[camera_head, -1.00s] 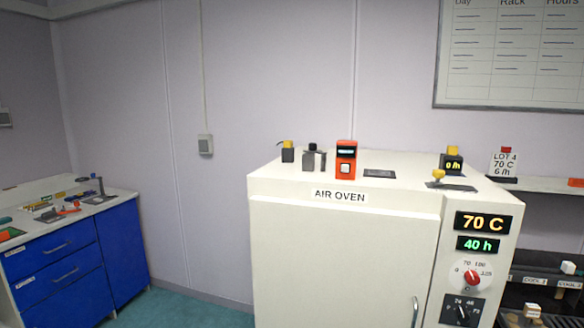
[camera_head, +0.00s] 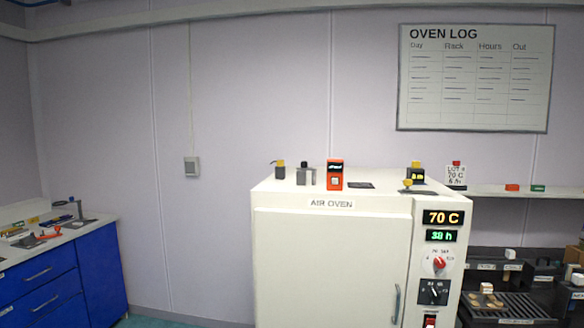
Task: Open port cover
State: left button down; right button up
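The white air oven (camera_head: 330,255) stands at the centre right with its door closed. On its top, near the right front, a yellow knob (camera_head: 407,184) stands on a small dark plate; this may be the port cover, but it is too small to tell whether it is open or shut. Behind it is a black block with a yellow top and a lit display (camera_head: 416,174). A flat dark plate (camera_head: 360,185) lies further left on the oven top. Neither of my grippers is in view.
A red device (camera_head: 335,175) and two small dark fixtures stand on the oven's top left. The control panel (camera_head: 438,240) reads 70 C and 38 h. A blue cabinet (camera_head: 100,275) stands left, shelves (camera_head: 510,305) right. The floor between cabinet and oven looks clear.

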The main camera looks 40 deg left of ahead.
aim_at(304, 164)
jog(key=u, duration=0.4)
jog(key=i, duration=1.35)
jog(key=z, duration=0.15)
